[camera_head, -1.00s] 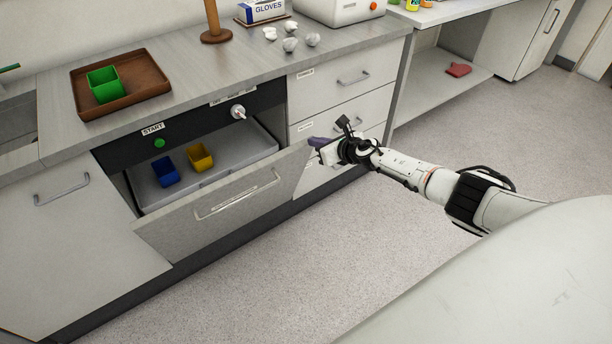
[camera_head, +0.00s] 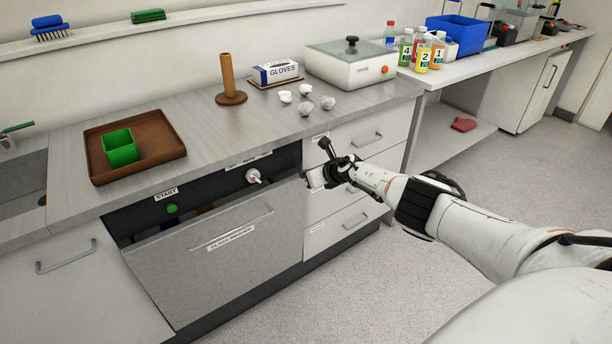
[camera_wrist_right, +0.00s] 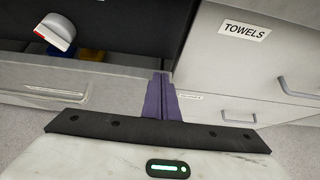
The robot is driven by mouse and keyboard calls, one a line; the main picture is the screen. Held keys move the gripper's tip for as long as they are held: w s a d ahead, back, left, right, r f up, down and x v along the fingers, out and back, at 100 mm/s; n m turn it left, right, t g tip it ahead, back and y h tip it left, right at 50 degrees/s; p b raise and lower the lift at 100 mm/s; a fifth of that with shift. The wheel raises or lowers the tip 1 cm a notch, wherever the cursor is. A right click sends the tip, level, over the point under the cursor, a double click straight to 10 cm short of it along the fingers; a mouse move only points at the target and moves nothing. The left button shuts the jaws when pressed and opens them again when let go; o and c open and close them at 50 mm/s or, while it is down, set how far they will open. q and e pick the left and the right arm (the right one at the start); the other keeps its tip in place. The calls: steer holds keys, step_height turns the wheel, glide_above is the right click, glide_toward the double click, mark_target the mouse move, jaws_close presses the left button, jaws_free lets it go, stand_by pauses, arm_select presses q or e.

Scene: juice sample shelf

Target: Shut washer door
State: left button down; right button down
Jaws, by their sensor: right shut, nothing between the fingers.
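The washer door (camera_head: 215,250) is a grey panel with a bar handle and a "GLASS WASHER" label. It stands nearly upright, with a dark gap above its top edge below the control strip. The strip carries a START label, a green button (camera_head: 172,209) and a white knob (camera_head: 253,176). My right gripper (camera_head: 315,181) is at the door's top right corner. In the right wrist view its purple fingers (camera_wrist_right: 162,98) are shut, empty, and lie at the door's edge (camera_wrist_right: 85,85); contact is hard to tell. The left gripper is out of view.
Drawers (camera_head: 345,225) with handles stand right of the washer, beside my right gripper. On the counter are a brown tray (camera_head: 165,150) with a green bin (camera_head: 121,148), a wooden post (camera_head: 228,80) and a gloves box (camera_head: 277,73). Floor is free in front.

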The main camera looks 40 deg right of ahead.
steer(key=shift+w+a+f, duration=0.1)
steer(key=shift+w+f, duration=0.05)
stand_by(0.5)
